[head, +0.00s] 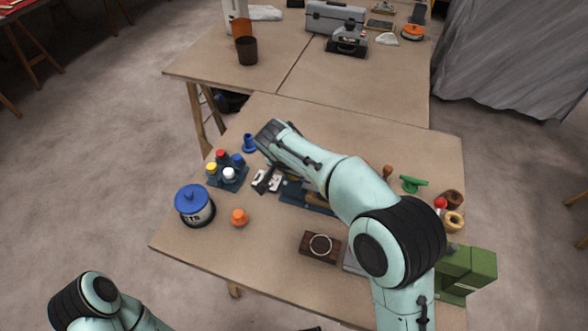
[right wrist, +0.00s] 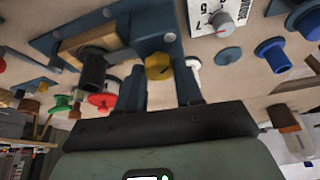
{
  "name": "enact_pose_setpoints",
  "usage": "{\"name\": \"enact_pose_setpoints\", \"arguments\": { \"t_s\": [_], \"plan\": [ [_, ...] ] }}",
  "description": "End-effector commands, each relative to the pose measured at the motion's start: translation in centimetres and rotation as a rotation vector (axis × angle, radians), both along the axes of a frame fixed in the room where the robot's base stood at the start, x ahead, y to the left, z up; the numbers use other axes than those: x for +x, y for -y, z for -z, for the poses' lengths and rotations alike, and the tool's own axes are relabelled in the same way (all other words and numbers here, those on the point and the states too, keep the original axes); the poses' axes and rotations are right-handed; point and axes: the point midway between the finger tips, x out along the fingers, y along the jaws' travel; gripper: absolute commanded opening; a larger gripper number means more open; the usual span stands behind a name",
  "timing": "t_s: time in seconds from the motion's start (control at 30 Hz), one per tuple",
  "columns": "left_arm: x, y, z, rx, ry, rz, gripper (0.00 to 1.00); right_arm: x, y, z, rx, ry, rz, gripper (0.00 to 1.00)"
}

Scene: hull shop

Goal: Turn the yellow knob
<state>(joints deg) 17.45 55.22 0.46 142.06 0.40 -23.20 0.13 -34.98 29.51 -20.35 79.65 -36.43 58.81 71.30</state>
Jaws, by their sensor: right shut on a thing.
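The yellow knob (right wrist: 158,66) is ribbed and shows in the right wrist view, beside a blue-grey fitting. My right gripper (right wrist: 160,73) has one finger on each side of it and is shut on it. In the head view my right arm reaches over the table from the lower right. Its hand hides the yellow knob and the fingertips there. My left arm shows only in part at the lower left of the head view, and its gripper is out of frame.
A white dial plate with a grey knob (right wrist: 222,22) and a blue knob (right wrist: 272,53) are close by. On the table (head: 180,240) are a blue-lidded tin (head: 195,207), an orange knob (head: 239,217), a brown block (head: 320,246) and a green box (head: 470,268).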

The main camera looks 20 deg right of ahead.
Motion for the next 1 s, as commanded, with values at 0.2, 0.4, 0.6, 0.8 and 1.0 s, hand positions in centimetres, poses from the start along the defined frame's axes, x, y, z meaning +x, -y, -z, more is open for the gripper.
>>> {"name": "enact_pose_setpoints", "arguments": {
  "t_s": [0.2,0.4,0.6,0.8,1.0],
  "plan": [
    [-0.13,0.0,-0.3,-0.001,-0.005,0.001,0.42,0.02,-0.1,0.06,0.0,-0.002,0.103,0.05],
    [-0.19,0.0,-0.39,-0.001,-0.008,0.002,0.42,-0.01,-0.13,0.16,0.001,-0.005,0.15,0.05],
    [-0.21,-0.01,-0.38,-0.001,-0.008,0.002,0.42,-0.02,-0.12,0.19,0.001,-0.006,0.163,0.05],
    [-0.2,-0.01,-0.38,-0.001,-0.008,0.002,0.42,-0.03,-0.13,0.22,0.001,-0.006,0.163,0.05],
    [-0.2,-0.01,-0.38,-0.001,-0.008,0.002,0.42,-0.02,-0.12,0.2,0.001,-0.004,0.161,0.6]
  ]
}}
